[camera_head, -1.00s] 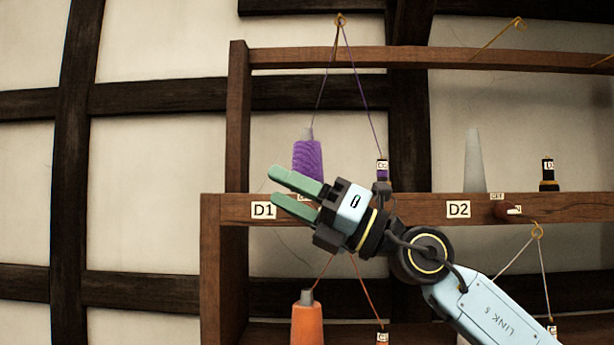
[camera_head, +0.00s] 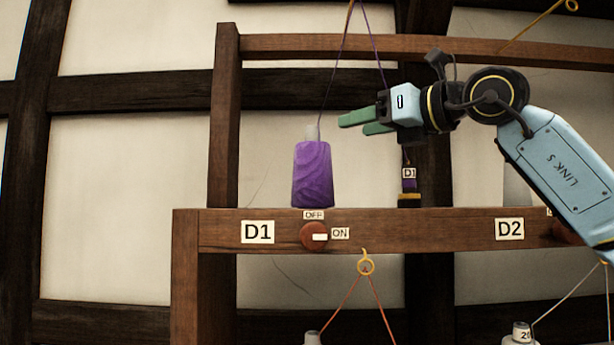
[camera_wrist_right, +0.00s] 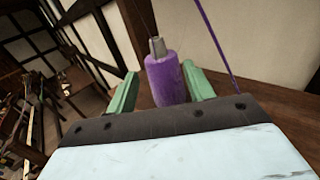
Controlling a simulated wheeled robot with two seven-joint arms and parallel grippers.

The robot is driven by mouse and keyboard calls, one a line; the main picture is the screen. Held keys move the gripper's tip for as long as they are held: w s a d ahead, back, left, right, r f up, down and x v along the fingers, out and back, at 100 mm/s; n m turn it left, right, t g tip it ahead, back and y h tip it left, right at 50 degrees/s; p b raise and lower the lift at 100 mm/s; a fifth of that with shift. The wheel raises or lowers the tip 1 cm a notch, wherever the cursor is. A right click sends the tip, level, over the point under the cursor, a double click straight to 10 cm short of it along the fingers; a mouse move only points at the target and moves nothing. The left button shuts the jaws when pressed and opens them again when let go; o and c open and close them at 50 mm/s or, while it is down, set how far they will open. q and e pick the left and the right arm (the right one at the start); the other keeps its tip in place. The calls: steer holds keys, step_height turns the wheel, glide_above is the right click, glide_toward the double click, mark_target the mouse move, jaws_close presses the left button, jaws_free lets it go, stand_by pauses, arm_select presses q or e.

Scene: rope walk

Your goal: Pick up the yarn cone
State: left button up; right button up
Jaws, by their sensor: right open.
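A purple yarn cone (camera_head: 313,174) with a grey tip stands upright on the wooden shelf above the D1 label. A purple strand rises from its tip. My right gripper (camera_head: 348,124) is open, its green fingers pointing left, above and to the right of the cone in the head view. In the right wrist view the purple cone (camera_wrist_right: 166,80) appears between the two green fingers of my right gripper (camera_wrist_right: 158,90), apparently beyond them. I cannot tell the remaining distance. My left gripper is in neither view.
The shelf beam (camera_head: 400,231) carries the D1 and D2 labels and a round red knob (camera_head: 314,236) between OFF and ON. A small dark bobbin (camera_head: 409,188) marked D1 stands right of the cone.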

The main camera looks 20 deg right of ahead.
mark_target(318, 134)
steer(key=p+x, duration=0.1)
steer(key=x, duration=0.2)
steer(key=p+x, duration=0.1)
steer(key=x, duration=0.2)
steer(key=shift+s+a+r, duration=0.1)
steer(key=shift+s+a, duration=0.05)
steer(key=shift+a, duration=0.1)
steer(key=shift+w+a, duration=0.15)
steer(key=shift+w, duration=0.15)
steer(key=shift+p+x, duration=0.9)
steer(key=shift+x, duration=0.15)
steer(key=p+x, duration=0.1)
steer(key=x, duration=0.1)
steer(key=shift+w, duration=0.3)
steer(key=shift+w+a, duration=0.2)
steer(key=shift+w, duration=0.1)
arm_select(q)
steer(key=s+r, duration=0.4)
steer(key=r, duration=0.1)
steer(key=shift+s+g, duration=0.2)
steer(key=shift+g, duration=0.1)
arm_select(e)
jaws_close()
